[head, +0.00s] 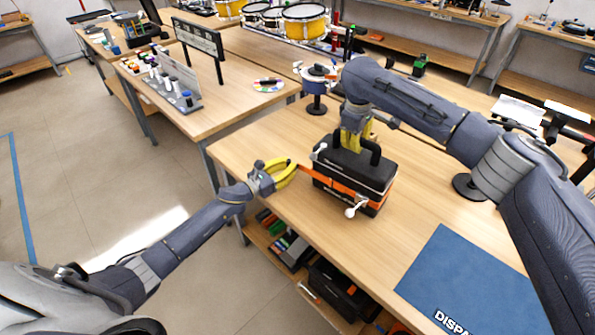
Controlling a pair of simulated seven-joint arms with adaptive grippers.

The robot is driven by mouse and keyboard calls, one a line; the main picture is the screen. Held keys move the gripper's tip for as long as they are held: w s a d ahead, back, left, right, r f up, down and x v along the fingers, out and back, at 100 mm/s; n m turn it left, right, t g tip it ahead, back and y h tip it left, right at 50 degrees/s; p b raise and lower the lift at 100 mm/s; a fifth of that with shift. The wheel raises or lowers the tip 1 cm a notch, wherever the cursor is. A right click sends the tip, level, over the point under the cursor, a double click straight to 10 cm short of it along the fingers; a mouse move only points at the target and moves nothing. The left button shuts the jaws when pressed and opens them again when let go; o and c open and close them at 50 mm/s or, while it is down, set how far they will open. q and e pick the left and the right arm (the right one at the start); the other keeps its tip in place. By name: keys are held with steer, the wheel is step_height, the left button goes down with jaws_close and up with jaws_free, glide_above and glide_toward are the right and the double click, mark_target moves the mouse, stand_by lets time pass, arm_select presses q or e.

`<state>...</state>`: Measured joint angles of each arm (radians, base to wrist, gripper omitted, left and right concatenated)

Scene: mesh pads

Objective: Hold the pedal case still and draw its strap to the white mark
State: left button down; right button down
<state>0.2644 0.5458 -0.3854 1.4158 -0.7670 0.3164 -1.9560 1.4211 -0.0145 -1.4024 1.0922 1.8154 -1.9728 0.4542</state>
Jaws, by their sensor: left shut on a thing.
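The black pedal case (365,167) sits upright near the table's front left edge. An orange strap (335,182) runs along its front side, and its left end reaches the tips of my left gripper (293,168). That gripper's yellow fingers are shut on the strap end, just left of the case. My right gripper (352,140) comes down from above at the case's black handle (374,153). Its fingertips are partly hidden there, so its grip is unclear. White knobs show at the case's left end and lower front. I cannot make out the white mark for certain.
A blue mat (470,285) lies on the table at the front right. A small stand with a blue-and-white top (316,75) stands behind the case. A shelf under the table holds boxes. The wooden top (425,205) between case and mat is clear.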

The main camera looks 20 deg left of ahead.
arm_select(q)
steer(key=shift+a+f, duration=0.15)
steer(key=shift+f, duration=0.15)
steer(key=c, duration=1)
jaws_free()
steer(key=shift+s+d, duration=0.15)
steer(key=shift+d, duration=0.05)
steer(key=v, duration=1)
steer(key=shift+a, duration=0.15)
steer(key=shift+v, duration=0.9)
steer(key=shift+r, duration=0.25)
